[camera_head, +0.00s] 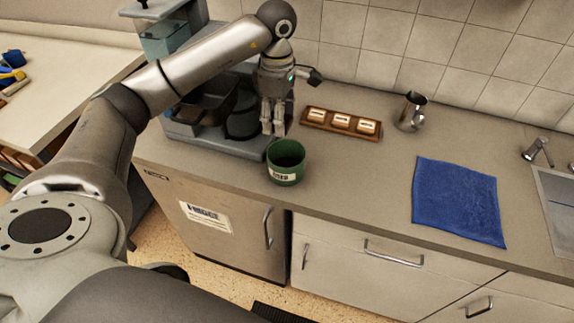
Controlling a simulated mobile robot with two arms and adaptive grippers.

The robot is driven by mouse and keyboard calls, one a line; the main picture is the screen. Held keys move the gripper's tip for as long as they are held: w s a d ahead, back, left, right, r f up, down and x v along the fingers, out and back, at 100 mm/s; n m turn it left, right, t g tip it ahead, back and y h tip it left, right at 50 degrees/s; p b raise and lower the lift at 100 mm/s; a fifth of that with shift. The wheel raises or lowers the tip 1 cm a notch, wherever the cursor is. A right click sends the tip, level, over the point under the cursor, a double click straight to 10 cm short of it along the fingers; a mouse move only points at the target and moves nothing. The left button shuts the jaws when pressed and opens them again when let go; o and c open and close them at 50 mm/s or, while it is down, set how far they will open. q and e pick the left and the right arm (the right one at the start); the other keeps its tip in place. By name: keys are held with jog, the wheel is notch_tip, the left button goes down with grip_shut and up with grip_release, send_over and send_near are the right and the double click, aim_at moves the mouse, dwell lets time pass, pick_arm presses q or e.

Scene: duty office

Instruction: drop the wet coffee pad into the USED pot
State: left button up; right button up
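A green pot (286,166) with a small pale label stands at the counter's front edge; the label is too small to read with certainty. My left gripper (273,132) points down just behind and above the pot, in front of the coffee machine (216,137). Its fingers look close together, but whether they are shut, or hold anything, cannot be made out. I cannot make out a wet coffee pad in this view. My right gripper is not in view.
A wooden tray (313,124) with several pale labelled items lies behind the pot. A metal jug (411,111) stands right of it. A blue cloth (458,201) lies near the sink (556,205). The counter between pot and cloth is clear.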

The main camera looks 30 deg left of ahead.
pick_arm(q)
jog(key=shift+f+b, duration=0.9)
jog(key=shift+f, duration=1.1)
jog(key=o, duration=1)
jog(key=shift+r, duration=0.15)
notch_tip(320, 180, up, 12)
jog(key=shift+f, duration=0.1)
